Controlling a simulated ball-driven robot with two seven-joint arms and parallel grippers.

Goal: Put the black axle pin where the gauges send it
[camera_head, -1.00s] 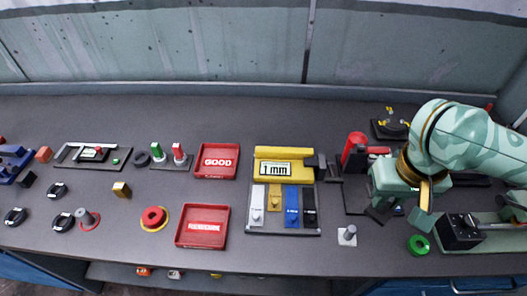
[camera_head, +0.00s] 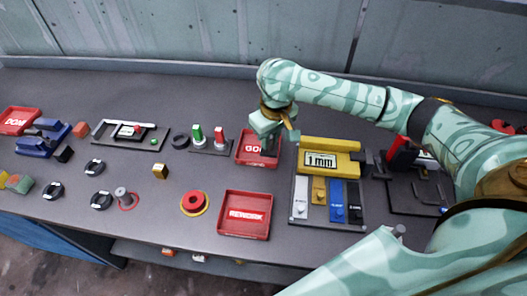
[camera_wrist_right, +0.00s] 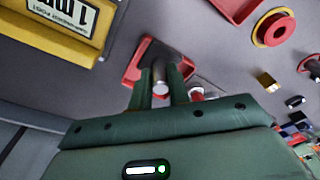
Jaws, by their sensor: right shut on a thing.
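My right gripper (camera_head: 267,142) is over the red GOOD tray (camera_head: 244,156), at the middle of the bench. It is shut on a short cylinder, which I take for the axle pin (camera_wrist_right: 160,72). In the right wrist view the pin looks grey and stands between the two green fingers (camera_wrist_right: 160,88), with the red tray (camera_wrist_right: 131,72) behind it. I cannot tell whether its lower end touches the tray floor. The red REWORK tray (camera_head: 244,228) is empty in front. Green (camera_head: 197,136) and red (camera_head: 220,138) gauges stand left of the GOOD tray. My left gripper is out of view.
Right of the trays is a yellow "1 mm" display block (camera_head: 328,171) with white, yellow, blue and black tabs. A red button (camera_head: 194,202) on a yellow disc lies left of the REWORK tray. Several black rings are farther left. My right arm spans the right side.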

